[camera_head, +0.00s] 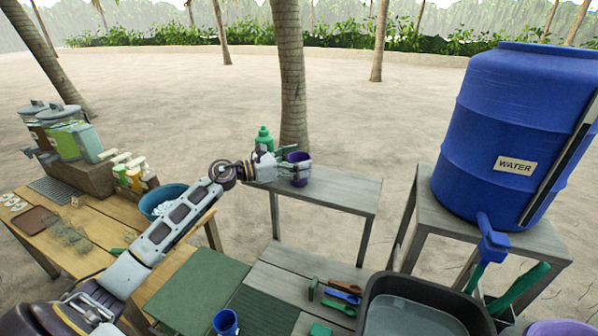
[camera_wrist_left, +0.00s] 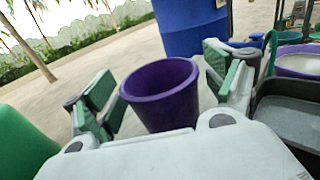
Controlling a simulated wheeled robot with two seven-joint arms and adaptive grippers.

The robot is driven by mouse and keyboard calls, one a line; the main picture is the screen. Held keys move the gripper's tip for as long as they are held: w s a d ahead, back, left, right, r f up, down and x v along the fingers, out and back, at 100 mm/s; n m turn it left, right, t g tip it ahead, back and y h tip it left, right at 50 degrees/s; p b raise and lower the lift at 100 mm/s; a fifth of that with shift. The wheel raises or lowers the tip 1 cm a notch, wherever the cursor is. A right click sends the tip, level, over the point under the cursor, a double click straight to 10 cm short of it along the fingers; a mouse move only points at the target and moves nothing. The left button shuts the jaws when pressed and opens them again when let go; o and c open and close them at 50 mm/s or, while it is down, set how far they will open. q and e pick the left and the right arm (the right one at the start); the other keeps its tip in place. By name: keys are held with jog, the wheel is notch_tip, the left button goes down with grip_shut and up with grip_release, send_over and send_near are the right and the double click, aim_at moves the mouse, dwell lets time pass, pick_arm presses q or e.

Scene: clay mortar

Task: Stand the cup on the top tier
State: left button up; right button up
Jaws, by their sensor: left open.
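A purple cup (camera_head: 302,172) stands upright on the grey top tier (camera_head: 345,190), near its left part. My left gripper (camera_head: 292,165) is at the cup, its fingers on either side of it. In the left wrist view the purple cup (camera_wrist_left: 165,98) sits between the green-padded fingers, with a gap on both sides, and its open mouth faces up. The fingers of the left gripper (camera_wrist_left: 168,85) are spread apart. The cup's base is partly hidden by the gripper. My right gripper is not in view.
A green bottle (camera_head: 264,138) stands close behind the left gripper. A blue water barrel (camera_head: 515,130) is on a stand at right. Lower down are a blue cup (camera_head: 226,322), small tools (camera_head: 340,292) and a dark basin (camera_head: 415,315). The top tier's right part is clear.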

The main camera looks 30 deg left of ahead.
pick_arm(q)
jog(key=c, duration=1.2)
jog(key=shift+o, duration=0.2)
jog(key=shift+r, duration=0.15)
notch_tip(320, 180, up, 10)
jog(key=b, duration=0.1)
dwell(0.5)
